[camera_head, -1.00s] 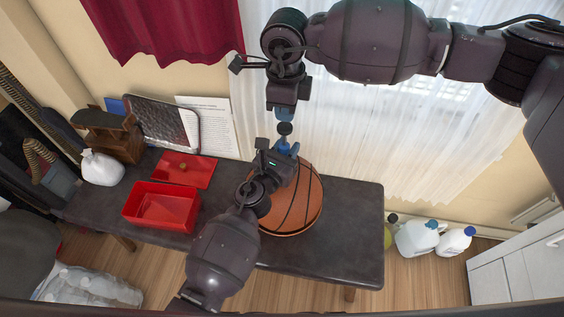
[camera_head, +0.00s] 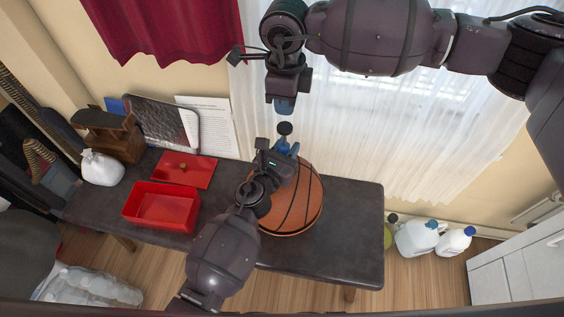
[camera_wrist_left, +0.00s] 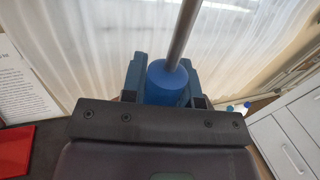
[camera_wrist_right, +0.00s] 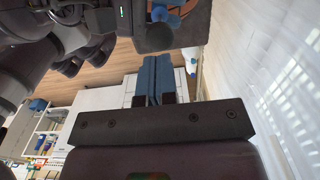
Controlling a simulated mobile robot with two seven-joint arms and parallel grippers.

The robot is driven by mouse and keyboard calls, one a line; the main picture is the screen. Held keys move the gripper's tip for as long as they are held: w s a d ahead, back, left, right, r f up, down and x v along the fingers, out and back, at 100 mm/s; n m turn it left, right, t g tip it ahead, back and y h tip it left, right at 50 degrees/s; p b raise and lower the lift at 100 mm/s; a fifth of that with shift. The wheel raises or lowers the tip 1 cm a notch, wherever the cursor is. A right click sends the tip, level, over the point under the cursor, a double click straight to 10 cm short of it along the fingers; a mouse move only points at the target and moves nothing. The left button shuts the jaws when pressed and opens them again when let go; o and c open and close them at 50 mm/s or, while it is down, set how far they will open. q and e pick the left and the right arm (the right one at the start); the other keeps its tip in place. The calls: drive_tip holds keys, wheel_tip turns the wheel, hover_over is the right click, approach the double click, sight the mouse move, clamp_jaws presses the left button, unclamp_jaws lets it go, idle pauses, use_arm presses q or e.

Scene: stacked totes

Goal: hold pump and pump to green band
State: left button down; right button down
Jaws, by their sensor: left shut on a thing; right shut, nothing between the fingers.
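The pump is upright beside the basketball (camera_head: 306,208) on the table. Its black knob (camera_head: 285,128) is up, with a blue body (camera_wrist_left: 168,85) and a bare metal rod (camera_wrist_left: 182,35) in the left wrist view. My left gripper (camera_head: 287,152) is shut around the blue body. My right gripper (camera_head: 285,107) is shut and empty, a small gap above the knob. In the right wrist view its blue fingertips (camera_wrist_right: 154,78) are together, with the dark knob (camera_wrist_right: 153,38) beyond them. I see no green band; the pump's lower part is hidden.
On the dark table (camera_head: 345,230) are a red open box (camera_head: 160,208) and a red lid (camera_head: 185,168). White jugs (camera_head: 416,238) stand on the floor at right. The table's right end is clear.

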drive_tip(key=shift+r, duration=2.15)
use_arm(q)
drive_tip(key=c, duration=0.8)
unclamp_jaws()
drive_tip(key=v, duration=1.2)
